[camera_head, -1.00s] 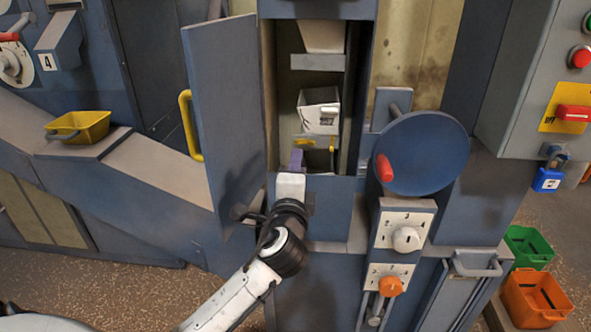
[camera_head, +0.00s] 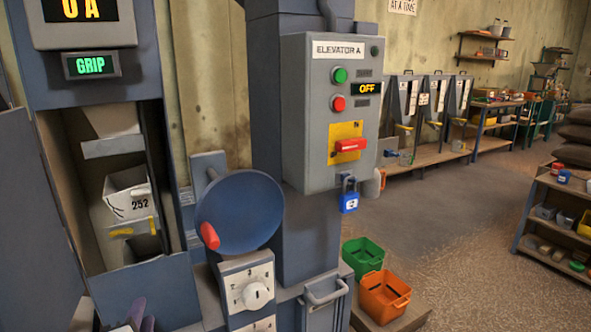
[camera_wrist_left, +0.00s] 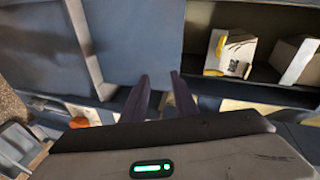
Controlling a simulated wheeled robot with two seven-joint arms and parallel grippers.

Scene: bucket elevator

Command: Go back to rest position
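My left gripper (camera_head: 110,317) shows only at the bottom left edge of the head view, as purple fingertips below the open elevator shaft. In the left wrist view its two fingers (camera_wrist_left: 160,84) stand apart with nothing between them, in front of a blue panel. A white bucket (camera_head: 129,199) marked 252 sits inside the shaft; a white bucket also shows in the left wrist view (camera_wrist_left: 236,52), apart from the fingers. My right gripper is in neither view.
A blue handwheel (camera_head: 240,212) with a red knob juts out right of the shaft. The control box (camera_head: 307,125) reads OFF, with a blue padlock (camera_head: 349,196) below. Green (camera_head: 363,255) and orange (camera_head: 385,295) bins stand on the right. Open floor lies beyond.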

